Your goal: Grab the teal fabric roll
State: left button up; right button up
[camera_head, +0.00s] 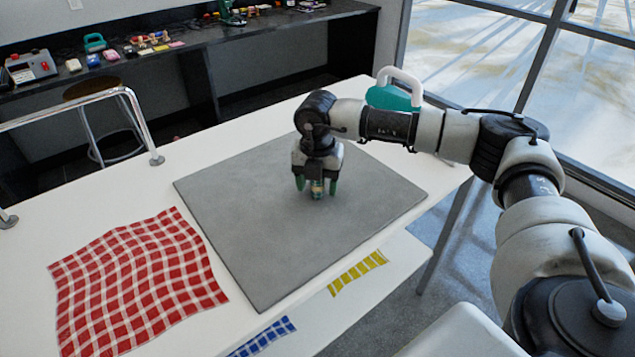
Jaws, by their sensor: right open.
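I see no clear teal fabric roll. A teal object with a white handle (392,97), which looks like an iron, stands at the table's far right edge, partly behind my right arm. My right gripper (317,190) points down over the grey mat (245,215), its green-tipped fingers apart. Something small shows between the fingers; I cannot tell whether it is a separate thing or part of the gripper. I cannot tell whether the fingertips touch the mat. My left gripper is not in view.
A red checked cloth (135,283) lies on the white table (150,190) left of the mat. A metal rail (135,112) stands at the left edge. A dark bench (190,42) holds small items.

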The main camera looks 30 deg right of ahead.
jog(key=shift+f, duration=0.4)
jog(key=shift+c, duration=0.2)
jog(key=c, duration=0.9)
jog(key=shift+r, duration=0.1)
jog(key=shift+c, duration=0.2)
